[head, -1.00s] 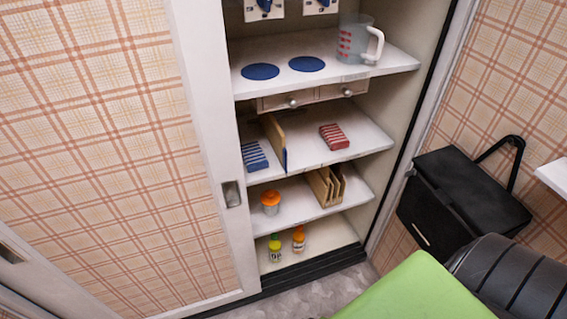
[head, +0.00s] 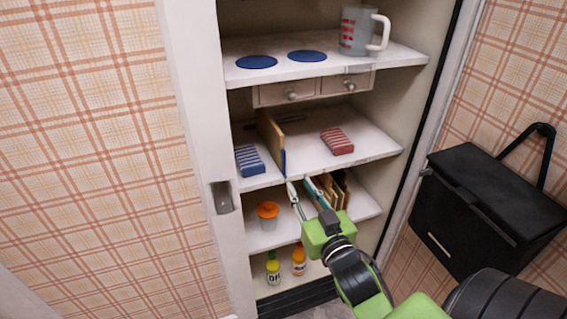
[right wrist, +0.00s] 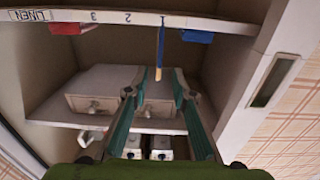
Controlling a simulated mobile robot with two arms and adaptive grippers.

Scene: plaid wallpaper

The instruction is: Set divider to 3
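The divider (head: 271,137) is an upright tan board with a blue front edge, standing on the middle shelf (head: 314,152). Blue folded linen (head: 249,160) is left of it and red folded linen (head: 337,141) right of it. In the upside-down right wrist view, the divider (right wrist: 161,46) stands at mark 1 (right wrist: 163,20) of the shelf-edge strip, with mark 2 (right wrist: 128,17) and mark 3 (right wrist: 93,15) beside it. My right gripper (head: 299,183) is open and empty, in front of the shelf, just below and right of the divider's front edge. My left gripper is not in view.
Above are small drawers (head: 318,88) and a measuring jug (head: 358,32). Below are an orange-lidded jar (head: 268,214), a wooden rack (head: 342,190) partly behind my gripper, and bottles (head: 273,270). A black box (head: 483,215) hangs at the right.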

